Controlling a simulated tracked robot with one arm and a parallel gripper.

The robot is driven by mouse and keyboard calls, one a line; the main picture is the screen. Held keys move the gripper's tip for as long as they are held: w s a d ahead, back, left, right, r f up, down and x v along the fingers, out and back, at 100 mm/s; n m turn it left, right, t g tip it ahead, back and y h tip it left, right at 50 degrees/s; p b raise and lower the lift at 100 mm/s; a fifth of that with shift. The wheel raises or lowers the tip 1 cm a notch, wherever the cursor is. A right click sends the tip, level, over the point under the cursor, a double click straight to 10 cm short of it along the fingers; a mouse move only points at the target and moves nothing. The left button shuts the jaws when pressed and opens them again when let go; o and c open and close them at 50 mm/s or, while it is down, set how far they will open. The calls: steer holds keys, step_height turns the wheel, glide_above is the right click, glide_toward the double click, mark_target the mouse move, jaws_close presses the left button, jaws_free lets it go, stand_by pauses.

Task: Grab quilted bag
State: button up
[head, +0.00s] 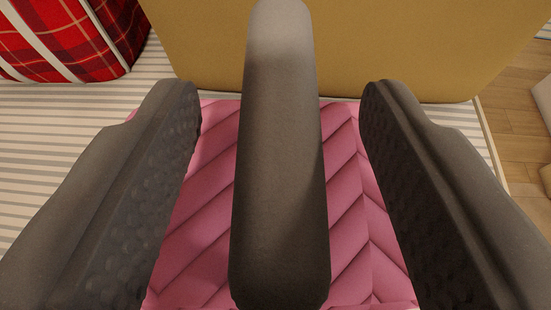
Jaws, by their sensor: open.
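The quilted bag (204,215) is pink with a chevron stitch pattern. It lies below and between the two fingers of my gripper (281,92), in the lower middle of the view. My gripper is open, with one dark finger at each side of the bag and nothing pinched. A dark grey rounded bar (280,170) runs lengthwise between the fingers, apart from both, and hides the middle of the bag. I cannot tell whether this bar is a handle of the bag. The fingers hide the bag's side edges.
A large mustard-yellow object (400,50) stands right behind the bag. A red plaid bag (85,35) with white straps is at the top left. The surface is a striped cloth (50,130), free at the left. Wooden floor (512,105) shows at the right.

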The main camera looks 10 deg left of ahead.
steer(key=shift+x, duration=1.05)
steer(key=shift+c, duration=0.4)
jaws_close()
steer(key=shift+r, duration=0.1)
